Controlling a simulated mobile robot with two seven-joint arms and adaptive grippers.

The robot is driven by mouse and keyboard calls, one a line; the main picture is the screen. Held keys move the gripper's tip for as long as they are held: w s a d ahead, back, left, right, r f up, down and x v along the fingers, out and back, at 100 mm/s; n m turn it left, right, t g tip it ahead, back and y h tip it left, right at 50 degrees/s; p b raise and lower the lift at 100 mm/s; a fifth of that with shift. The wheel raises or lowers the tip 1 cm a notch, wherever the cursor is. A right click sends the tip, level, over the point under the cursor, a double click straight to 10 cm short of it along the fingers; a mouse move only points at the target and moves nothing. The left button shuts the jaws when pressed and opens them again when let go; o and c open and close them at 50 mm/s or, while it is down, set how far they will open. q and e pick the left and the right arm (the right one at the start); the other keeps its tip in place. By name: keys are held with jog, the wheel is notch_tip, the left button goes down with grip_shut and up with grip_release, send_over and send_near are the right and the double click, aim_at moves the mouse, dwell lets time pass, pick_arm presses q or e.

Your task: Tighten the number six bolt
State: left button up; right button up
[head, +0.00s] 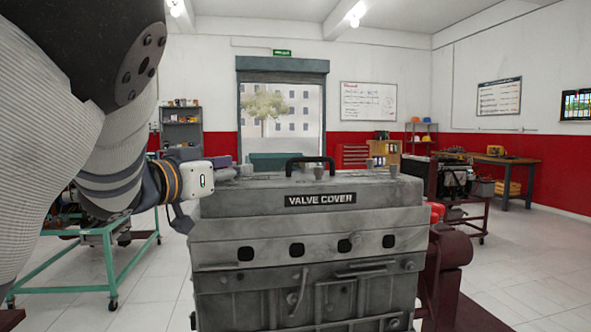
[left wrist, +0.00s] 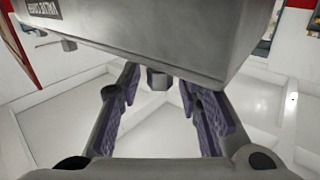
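The grey engine block with its valve cover (head: 300,192) stands in front of me, with a dark "VALVE COVER" label on its front. My left gripper (head: 232,168) is at the cover's left end, at the height of its top. In the left wrist view, its two purple-padded fingers (left wrist: 158,92) are open, one on each side of a grey hex bolt (left wrist: 157,78) at the edge of the cover (left wrist: 170,40). Gaps show between bolt and pads. No bolt number is readable. My right gripper is not in view.
A black handle (head: 310,160) and other bolts (head: 369,163) stand on top of the cover. Another bolt (left wrist: 68,45) shows in the left wrist view. A green-framed table (head: 105,255) is at left, and a workbench (head: 500,160) at right. Open floor lies at right.

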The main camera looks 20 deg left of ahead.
pick_arm(q)
grip_shut()
jog(key=shift+m+h, duration=0.3)
jog(key=shift+h, duration=0.2)
jog(key=m+g+h, duration=0.1)
jog(key=m+h, duration=0.1)
jog(key=h, duration=0.1)
jog(key=shift+a+m+h, duration=0.1)
jog(key=shift+m+h, duration=0.2)
jog(key=shift+h, duration=0.1)
jog(key=m+g+h, duration=0.3)
jog(key=h, duration=0.1)
jog(key=shift+f+h, duration=0.1)
jog(key=shift+h, duration=0.2)
jog(key=m+g+h, duration=0.2)
jog(key=m+g, duration=0.1)
jog(key=shift+w+f+h+b, duration=0.1)
jog(key=shift+h+b, duration=0.25)
jog(key=shift+h, duration=0.05)
jog(key=shift+m+g+h, duration=0.4)
jog(key=shift+m+g, duration=0.1)
jog(key=shift+g, duration=0.1)
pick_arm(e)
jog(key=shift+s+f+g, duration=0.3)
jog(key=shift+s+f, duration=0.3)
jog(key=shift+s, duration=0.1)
